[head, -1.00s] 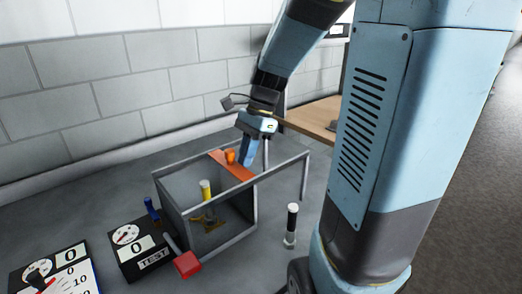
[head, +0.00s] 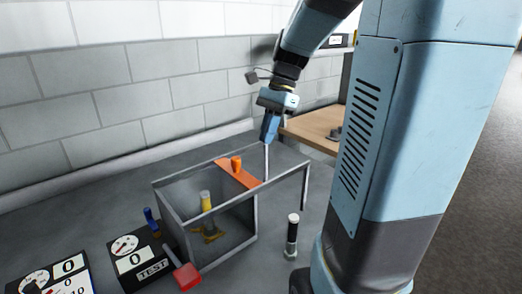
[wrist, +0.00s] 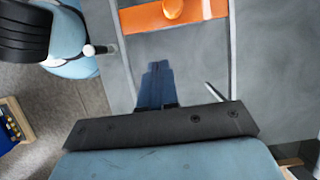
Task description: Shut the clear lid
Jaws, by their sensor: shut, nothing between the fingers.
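A grey-framed box (head: 257,222) stands on the bench in the head view. Its top rails (head: 285,182) run on to the right past the box body, on thin legs. The clear lid itself is hard to make out. An orange strip (head: 228,168) with an orange knob (head: 237,162) crosses the rails near the box's right end. In the wrist view, the strip (wrist: 205,11) and knob (wrist: 172,9) show at the top edge. My gripper (head: 267,140) is shut and empty, to the right of the knob and apart from it. Its fingers (wrist: 157,68) show between the rails.
A yellow item (head: 206,201) stands inside the box. A red block (head: 187,277), a blue handle (head: 149,215) and dial panels (head: 128,248) are at left. A dark cylinder with a white top (head: 292,235) stands at right. A wooden table (head: 310,133) is behind.

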